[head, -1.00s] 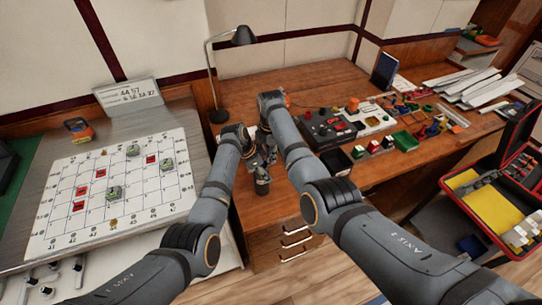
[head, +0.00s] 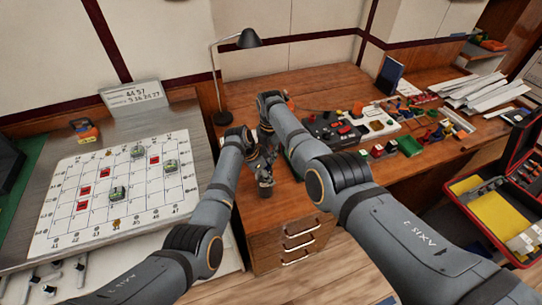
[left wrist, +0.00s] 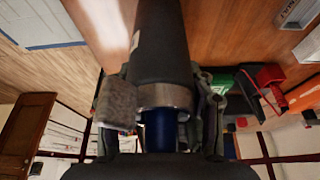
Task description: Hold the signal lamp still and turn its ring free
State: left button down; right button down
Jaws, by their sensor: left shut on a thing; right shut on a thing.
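The signal lamp shows best in the left wrist view as a dark cylinder (left wrist: 163,45) with a metal collar (left wrist: 165,96) and a blue part (left wrist: 158,130) below it. My left gripper (left wrist: 160,105) has its fingers on both sides of it near the collar and is shut on it. In the head view my left gripper (head: 257,158) and my right gripper (head: 267,143) meet close together above the desk's front edge, both small and dark. My right gripper is shut on a part of the lamp; its fingertips are hard to make out. The ring's exact state cannot be told.
A gridded board (head: 115,190) with small pieces lies at left. The wooden desk (head: 300,88) holds a desk lamp (head: 249,39), a dark control box (head: 330,130) and several coloured parts. An open red case (head: 508,195) stands at right. Drawers (head: 290,240) are below.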

jog(key=shift+a, duration=0.1)
jog(key=c, duration=1.4)
grip_release()
jog(key=shift+c, duration=0.2)
jog(key=shift+s, duration=0.1)
